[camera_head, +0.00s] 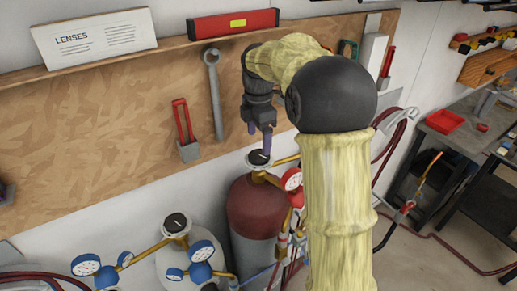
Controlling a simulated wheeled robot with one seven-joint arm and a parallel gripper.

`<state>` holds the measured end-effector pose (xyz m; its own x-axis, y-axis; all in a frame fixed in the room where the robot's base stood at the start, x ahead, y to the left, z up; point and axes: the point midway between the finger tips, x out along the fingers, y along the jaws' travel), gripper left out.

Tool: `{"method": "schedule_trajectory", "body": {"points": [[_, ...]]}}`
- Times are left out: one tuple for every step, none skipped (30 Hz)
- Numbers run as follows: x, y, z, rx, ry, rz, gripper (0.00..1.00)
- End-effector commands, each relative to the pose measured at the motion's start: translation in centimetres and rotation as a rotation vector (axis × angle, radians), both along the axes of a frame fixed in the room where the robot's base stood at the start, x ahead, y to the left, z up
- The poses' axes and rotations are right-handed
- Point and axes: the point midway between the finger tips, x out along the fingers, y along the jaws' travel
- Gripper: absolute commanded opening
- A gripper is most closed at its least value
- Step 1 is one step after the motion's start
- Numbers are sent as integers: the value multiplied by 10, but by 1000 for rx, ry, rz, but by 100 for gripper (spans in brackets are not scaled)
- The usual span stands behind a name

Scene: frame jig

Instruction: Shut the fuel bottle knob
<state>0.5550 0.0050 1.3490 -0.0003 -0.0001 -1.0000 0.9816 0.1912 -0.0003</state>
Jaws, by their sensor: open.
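My yellow-sleeved arm hides part of the area to the right of the bottle.
A red gauge (292,180) sits right of the valve. A pale bottle (176,262) with a black knob (175,223) and blue gauges (202,250) stands left. A wooden board (110,150) with a hanging wrench (214,95) is behind. Red hoses (392,125) hang at right.

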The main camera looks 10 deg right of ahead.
Motion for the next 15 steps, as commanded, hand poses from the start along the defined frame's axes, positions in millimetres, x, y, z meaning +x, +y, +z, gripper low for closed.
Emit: {"method": "schedule_trajectory", "body": {"points": [[0,0,-8,0,5,1,77],[-1,0,-13,0,5,1,77],[-1,1,-20,0,4,1,77],[-1,1,-25,0,4,1,77],[-1,1,-30,0,5,1,77],[0,1,-36,0,4,1,77],[-1,1,-40,0,5,1,77],[0,1,-43,0,3,1,77],[0,1,-47,0,3,1,77],[0,1,-49,1,2,1,77],[0,1,-52,1,1,1,77],[0,0,-53,1,1,1,77],[0,0,-54,0,1,1,77],[0,0,-55,0,0,1,77],[0,0,-55,0,0,1,77]]}}
